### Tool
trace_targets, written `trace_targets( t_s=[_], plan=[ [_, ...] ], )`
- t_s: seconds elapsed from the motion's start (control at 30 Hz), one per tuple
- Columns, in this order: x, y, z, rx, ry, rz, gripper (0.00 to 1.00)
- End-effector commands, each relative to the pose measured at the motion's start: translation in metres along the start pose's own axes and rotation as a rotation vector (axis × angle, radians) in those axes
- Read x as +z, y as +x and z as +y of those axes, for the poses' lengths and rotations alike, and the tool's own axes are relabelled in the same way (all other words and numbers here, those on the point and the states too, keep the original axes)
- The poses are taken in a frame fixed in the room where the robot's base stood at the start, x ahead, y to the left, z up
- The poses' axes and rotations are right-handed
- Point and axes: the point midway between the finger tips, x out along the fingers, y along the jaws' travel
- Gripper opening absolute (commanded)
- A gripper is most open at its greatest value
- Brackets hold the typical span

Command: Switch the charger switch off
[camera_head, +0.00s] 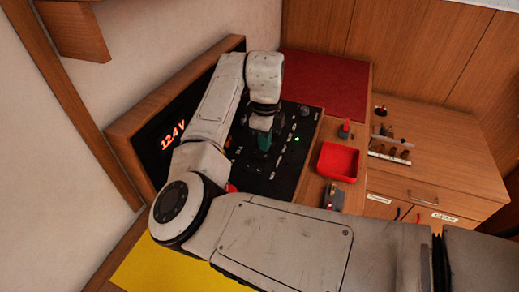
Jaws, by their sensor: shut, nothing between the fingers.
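A black switch panel (257,178) in a wooden frame carries several small switches and labels, too small to read. I cannot tell which of them is the charger switch. A green light (296,139) glows on the panel's right part, and a red part (231,187) shows at its lower left edge. My gripper (264,145), with teal at its end, is shut and empty. It points down over the middle of the panel and hides what lies beneath it. I cannot tell whether it touches a switch.
A lit display (173,136) reads about 12.4 V at the left. Right of the panel are a red tray (340,161), a small device with a red light (332,197) and a tool rack (389,152). A red mat (325,80) lies behind, a yellow surface (165,271) in front.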

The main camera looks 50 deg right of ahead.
Motion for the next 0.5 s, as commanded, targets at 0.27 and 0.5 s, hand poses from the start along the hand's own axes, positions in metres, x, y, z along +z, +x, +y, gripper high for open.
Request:
trace_targets(
  t_s=[0.27, 0.5],
  plan=[
    [0.000, -0.024, 0.000, -0.001, 0.001, 0.000, 0.00],
    [0.000, -0.041, 0.000, -0.001, 0.001, 0.000, 0.00]
  ],
)
